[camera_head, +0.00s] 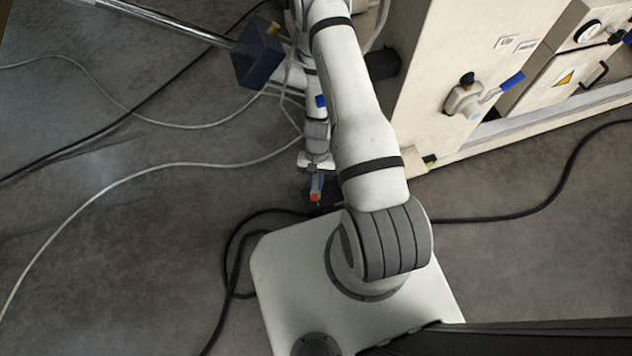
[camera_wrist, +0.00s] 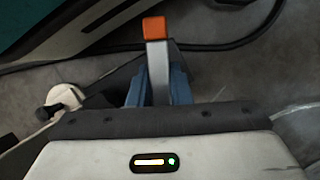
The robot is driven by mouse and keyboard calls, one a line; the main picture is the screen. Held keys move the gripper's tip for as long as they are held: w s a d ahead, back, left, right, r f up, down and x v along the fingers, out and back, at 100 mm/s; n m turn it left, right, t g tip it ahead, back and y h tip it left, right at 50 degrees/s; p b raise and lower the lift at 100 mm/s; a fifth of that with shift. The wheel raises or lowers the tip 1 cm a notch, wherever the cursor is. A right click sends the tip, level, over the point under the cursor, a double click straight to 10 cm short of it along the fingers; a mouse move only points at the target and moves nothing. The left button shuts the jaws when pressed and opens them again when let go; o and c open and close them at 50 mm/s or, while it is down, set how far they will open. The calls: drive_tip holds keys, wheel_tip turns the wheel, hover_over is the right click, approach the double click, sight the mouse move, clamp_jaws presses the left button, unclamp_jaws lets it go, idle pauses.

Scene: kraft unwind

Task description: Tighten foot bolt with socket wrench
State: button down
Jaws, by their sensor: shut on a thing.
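My gripper (camera_wrist: 158,88) has blue fingers and is shut on a grey bar with an orange end, which looks like the socket wrench (camera_wrist: 156,55). The bar sticks out past the fingers in the wrist view. In the head view my gripper (camera_head: 316,180) is low near the floor, left of the cream machine, and the wrench's orange end (camera_head: 315,197) shows just below it. A dark flat piece lies beside and behind the wrench in the wrist view. I cannot make out the foot bolt or whether the socket touches anything.
The cream machine cabinet (camera_head: 430,60) stands at right, with a blue-handled valve (camera_head: 465,98). A metal shaft (camera_head: 165,18) ends in a dark block (camera_head: 254,58) at upper left. Black cable (camera_head: 500,214) and pale cable (camera_head: 110,186) cross the floor. Open floor lies at left.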

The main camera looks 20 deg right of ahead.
drive_tip(key=shift+r, duration=0.15)
idle(0.3)
drive_tip(key=shift+r+p, duration=1.8)
drive_tip(key=shift+r, duration=0.6)
